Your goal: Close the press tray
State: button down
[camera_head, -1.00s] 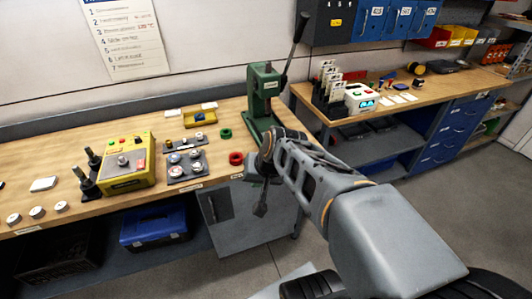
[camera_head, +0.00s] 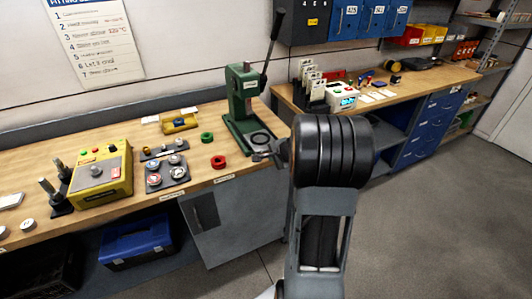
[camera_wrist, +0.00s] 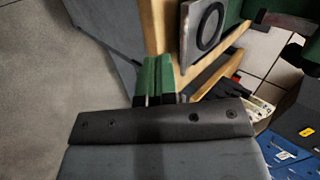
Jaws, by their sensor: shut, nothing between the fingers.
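The green press (camera_head: 243,100) stands upright at the bench's right end, with its dark lever raised. Its tray, a grey plate with a dark ring (camera_head: 261,137), sits out at the front of the press base, near the bench edge. In the wrist view the tray (camera_wrist: 190,44) is at the top, right of the fingers. My gripper (camera_head: 262,157) is just in front of the tray, partly hidden by my wrist. In the wrist view my gripper (camera_wrist: 158,68) has its green-tipped fingers together and empty. I cannot tell whether it touches the tray.
A red ring (camera_head: 218,162) and a green ring (camera_head: 207,137) lie left of the press. A yellow control box (camera_head: 102,178) stands further left. A grey cabinet (camera_head: 230,220) is below the bench. The floor at right is clear.

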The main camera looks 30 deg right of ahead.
jog(key=shift+w+f+p, duration=0.2)
jog(key=shift+w+p, duration=0.1)
jog(key=shift+w, duration=0.55)
jog(key=shift+w+f+p, duration=0.25)
jog(key=shift+w+p, duration=0.1)
jog(key=shift+w, duration=0.55)
jog(key=shift+w+f+p, duration=0.2)
jog(key=shift+w+p, duration=0.1)
jog(key=shift+w, duration=0.55)
